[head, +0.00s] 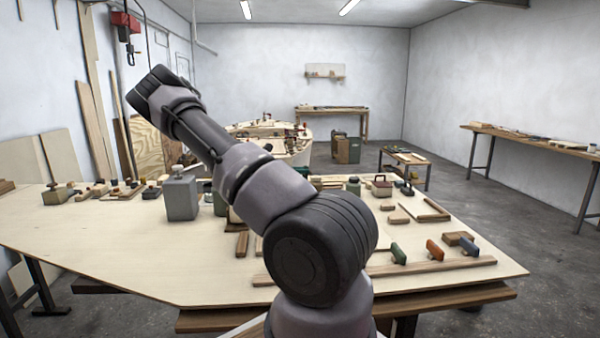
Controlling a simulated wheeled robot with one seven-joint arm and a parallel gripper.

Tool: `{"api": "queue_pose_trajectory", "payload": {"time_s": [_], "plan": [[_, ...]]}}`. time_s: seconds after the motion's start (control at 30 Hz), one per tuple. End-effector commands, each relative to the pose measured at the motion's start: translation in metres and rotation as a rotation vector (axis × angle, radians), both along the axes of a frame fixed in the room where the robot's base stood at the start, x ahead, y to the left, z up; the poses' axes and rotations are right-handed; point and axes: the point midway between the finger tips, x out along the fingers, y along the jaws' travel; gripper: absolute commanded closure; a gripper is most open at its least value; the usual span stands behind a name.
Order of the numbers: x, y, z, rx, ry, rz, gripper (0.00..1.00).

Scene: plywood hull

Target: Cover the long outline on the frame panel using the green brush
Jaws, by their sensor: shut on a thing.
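A small green-handled piece (398,253), which looks like a brush, stands at the wooden strip (440,267) near the right front of the bench. An orange one (434,250) and a blue one (468,246) stand to its right. I cannot pick out the frame panel or its long outline for certain; my arm hides the middle of the bench. My arm rises from the front middle and slants up to the left. My gripper does not show, so what it holds is not visible here.
The pale plywood bench top (100,245) is bare at the left front. A grey canister (181,197) stands on it behind the arm. Several small tools and blocks line its back edge. Wooden pieces (398,216) lie at the right. A side table (404,158) stands behind.

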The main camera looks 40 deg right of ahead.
Motion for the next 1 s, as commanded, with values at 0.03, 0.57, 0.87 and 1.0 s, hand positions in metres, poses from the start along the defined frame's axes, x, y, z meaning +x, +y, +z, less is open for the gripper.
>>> {"api": "queue_pose_trajectory", "payload": {"time_s": [0.03,0.57,0.87,1.0], "plan": [[0.0,0.0,0.0,0.0,0.0,0.0,1.0],[0.0,0.0,0.04,0.0,-0.001,0.0,1.0],[-0.001,0.001,0.041,0.0,0.0,0.0,1.0],[-0.01,0.007,0.043,0.0,0.0,0.001,1.0]]}}
